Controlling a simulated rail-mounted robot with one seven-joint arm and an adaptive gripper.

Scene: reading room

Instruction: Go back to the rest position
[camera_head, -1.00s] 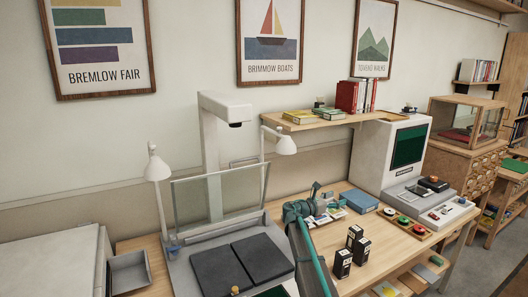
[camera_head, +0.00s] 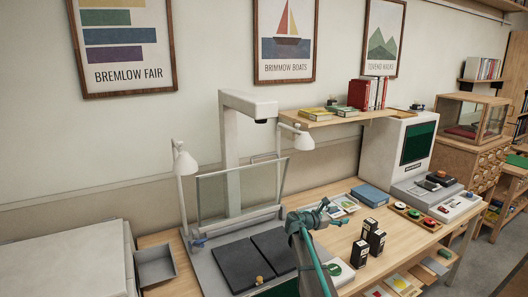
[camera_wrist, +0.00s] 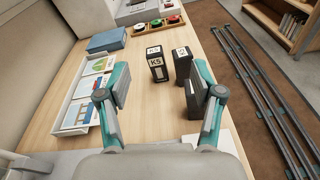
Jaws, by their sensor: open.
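My gripper (camera_wrist: 160,85) is open and empty in the wrist view, its two teal fingers spread wide above the wooden desk (camera_wrist: 135,118). Small black boxes with white labels (camera_wrist: 157,67) stand on the desk just beyond and between the fingers. In the head view my teal arm (camera_head: 306,240) rises from the lower edge, in front of the right side of the book scanner (camera_head: 232,150). The same black boxes (camera_head: 361,253) stand to the right of the arm.
A white tray of picture cards (camera_wrist: 88,95) and a blue box (camera_wrist: 109,40) lie on the desk. The scanner's glass plate (camera_head: 240,193) stands raised over dark cradle pads (camera_head: 237,265). A microfilm reader (camera_head: 395,150) stands at right. A grey tray (camera_head: 155,265) sits at left.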

